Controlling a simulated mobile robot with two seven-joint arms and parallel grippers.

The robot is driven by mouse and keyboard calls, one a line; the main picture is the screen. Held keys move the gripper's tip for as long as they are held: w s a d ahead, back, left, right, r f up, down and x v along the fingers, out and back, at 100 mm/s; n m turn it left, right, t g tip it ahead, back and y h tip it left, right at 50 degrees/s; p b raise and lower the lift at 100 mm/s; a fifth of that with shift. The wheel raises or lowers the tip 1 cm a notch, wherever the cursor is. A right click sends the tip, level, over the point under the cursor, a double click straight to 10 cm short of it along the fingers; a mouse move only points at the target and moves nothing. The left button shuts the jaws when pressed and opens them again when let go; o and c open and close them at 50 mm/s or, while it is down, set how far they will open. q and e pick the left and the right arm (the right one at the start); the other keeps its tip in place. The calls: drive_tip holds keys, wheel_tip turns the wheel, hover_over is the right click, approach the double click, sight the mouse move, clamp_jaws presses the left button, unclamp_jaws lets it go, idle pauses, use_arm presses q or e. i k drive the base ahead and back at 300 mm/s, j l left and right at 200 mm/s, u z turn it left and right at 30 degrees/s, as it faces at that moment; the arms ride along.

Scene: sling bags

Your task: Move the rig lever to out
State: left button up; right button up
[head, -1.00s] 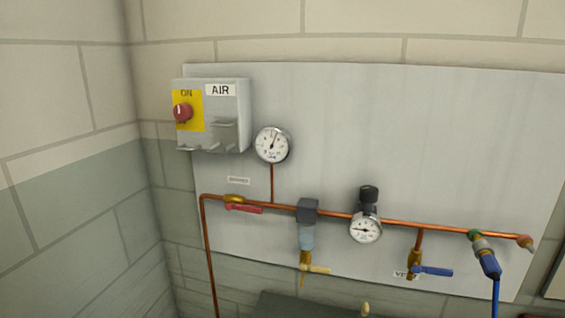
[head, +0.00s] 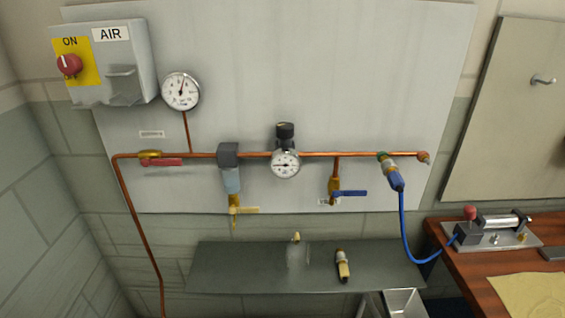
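A small rig (head: 496,238) sits on the wooden bench at the right of the head view. It has a metal plate, a silver cylinder (head: 498,221) and a dark valve block (head: 467,235). A lever with a red knob (head: 470,212) stands up from the valve block and looks roughly upright. I cannot tell which position it is set to, and I can read no label there. A blue hose (head: 408,238) runs from the copper pipe's right end to the valve block. Neither of my grippers is in view.
A grey panel carries an AIR box (head: 110,60) with a red knob at ON, gauges, and a copper pipe (head: 210,155) with red and blue valve handles. A dark shelf (head: 220,268) holds small fittings. The wooden bench (head: 480,270) bears a tan sheet (head: 530,295).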

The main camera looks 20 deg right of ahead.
sight(468, 211)
drive_tip(key=z, duration=2)
